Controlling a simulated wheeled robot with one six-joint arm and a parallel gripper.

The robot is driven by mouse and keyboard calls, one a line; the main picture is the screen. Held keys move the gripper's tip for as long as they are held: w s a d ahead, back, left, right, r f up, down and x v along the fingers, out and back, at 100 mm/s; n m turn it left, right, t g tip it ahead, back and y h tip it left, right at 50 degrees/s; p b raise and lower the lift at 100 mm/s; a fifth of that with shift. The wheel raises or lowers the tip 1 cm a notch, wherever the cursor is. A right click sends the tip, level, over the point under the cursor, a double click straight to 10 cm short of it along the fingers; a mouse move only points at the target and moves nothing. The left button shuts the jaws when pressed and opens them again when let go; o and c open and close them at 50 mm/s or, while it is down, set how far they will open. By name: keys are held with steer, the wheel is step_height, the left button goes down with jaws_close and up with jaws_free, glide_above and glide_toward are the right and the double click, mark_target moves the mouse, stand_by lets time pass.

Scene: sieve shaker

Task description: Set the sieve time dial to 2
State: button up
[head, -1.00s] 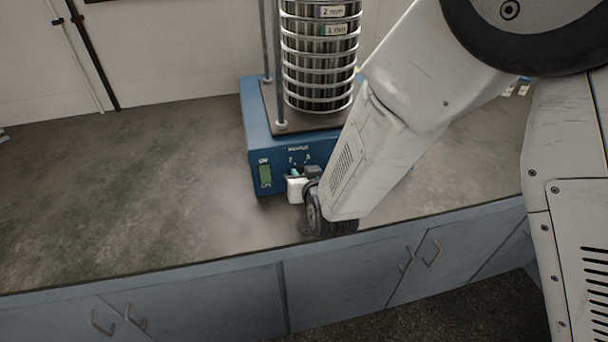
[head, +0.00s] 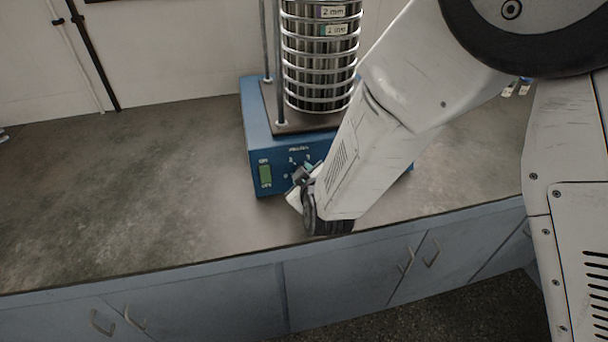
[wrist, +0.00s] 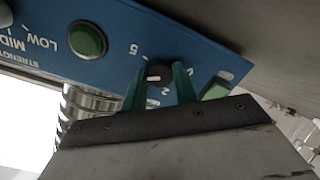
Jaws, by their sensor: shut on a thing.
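The blue sieve shaker base (head: 258,135) stands on the counter, carrying a tall stack of steel sieves (head: 318,60). In the wrist view, the black time dial (wrist: 159,71) is on the blue panel (wrist: 155,30), with a small white mark on it. The printed numbers 5, 2 and 0 are around it; I cannot tell exactly which number the mark points at. My gripper (wrist: 159,78) is shut on the dial, with one teal finger on each side. In the head view, my gripper (head: 304,178) is at the panel front and hides the dial.
A green switch (head: 265,175) is left of the dial in the head view. A round green button (wrist: 88,40) and strength lettering are on the panel in the wrist view. The counter (head: 130,190) is clear to the left. Its front edge runs close below my wrist.

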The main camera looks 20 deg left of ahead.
steer(key=n, duration=0.4)
steer(key=shift+n+h, duration=0.3)
steer(key=n, duration=0.9)
steer(key=shift+f+n+t, duration=0.1)
steer(key=shift+n+t, duration=0.3)
steer(key=shift+s+n, duration=0.1)
steer(key=shift+n, duration=2.1)
steer(key=o, duration=1)
steer(key=shift+a, duration=0.1)
